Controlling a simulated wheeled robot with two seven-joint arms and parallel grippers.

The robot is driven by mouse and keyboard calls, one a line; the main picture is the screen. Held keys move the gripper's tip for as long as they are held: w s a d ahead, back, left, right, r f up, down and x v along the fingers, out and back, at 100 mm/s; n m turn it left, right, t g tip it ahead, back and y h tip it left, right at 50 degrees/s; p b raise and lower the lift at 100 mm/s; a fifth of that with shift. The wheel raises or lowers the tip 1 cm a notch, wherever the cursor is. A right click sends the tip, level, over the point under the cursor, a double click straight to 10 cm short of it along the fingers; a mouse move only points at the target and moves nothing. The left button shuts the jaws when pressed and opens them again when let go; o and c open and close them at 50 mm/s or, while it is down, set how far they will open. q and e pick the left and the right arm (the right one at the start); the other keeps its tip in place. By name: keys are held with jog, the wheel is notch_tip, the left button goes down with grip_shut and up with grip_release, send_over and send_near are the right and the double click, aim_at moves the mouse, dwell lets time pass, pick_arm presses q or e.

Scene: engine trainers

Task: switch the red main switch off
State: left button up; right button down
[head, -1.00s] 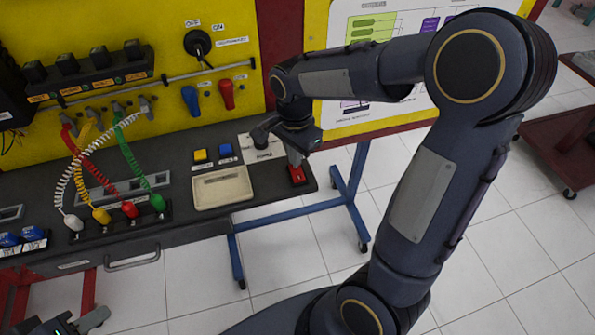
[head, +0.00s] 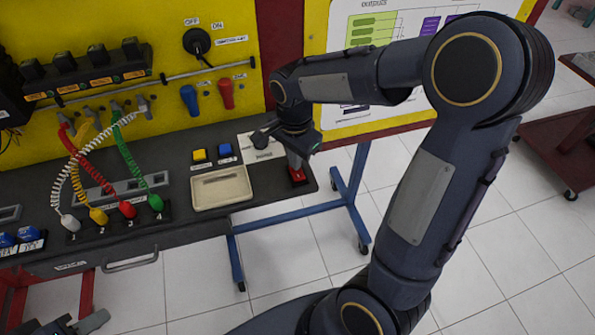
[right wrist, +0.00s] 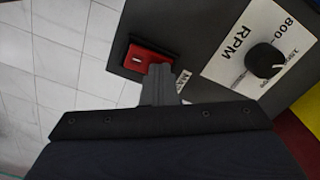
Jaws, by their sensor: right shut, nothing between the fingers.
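The red main switch (head: 297,175) is at the right front corner of the dark bench top. In the right wrist view the red switch (right wrist: 146,58) is a red block with a small light mark, partly covered by my fingers. My right gripper (head: 294,162) points down at the switch from above. Its fingers (right wrist: 161,78) are shut with nothing between them. Their tips are at the switch's edge; I cannot tell if they touch it. My left gripper (head: 75,326) is only partly in view at the bottom left, away from the switch, its jaws unclear.
An RPM label with a black knob (right wrist: 264,61) lies beside the switch. A beige tray (head: 221,188), a yellow button (head: 199,155) and a blue button (head: 225,151) are to its left. Coiled cables and levers stand further left. Open floor lies right of the bench edge.

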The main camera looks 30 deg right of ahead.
notch_tip(320, 180, up, 7)
jog(key=p, duration=0.6)
dwell(0.4)
jog(key=s+a+r+n+t+y, duration=0.2)
jog(key=s+n, duration=0.4)
jog(key=s, duration=0.2)
jog(key=s+a+r+n+t+y, duration=0.1)
jog(key=s+a+r+n+t, duration=0.1)
jog(key=s+n, duration=0.5)
jog(key=shift+s+r+t+y, duration=0.4)
jog(key=shift+s+r+t, duration=0.35)
jog(key=shift+s, duration=0.25)
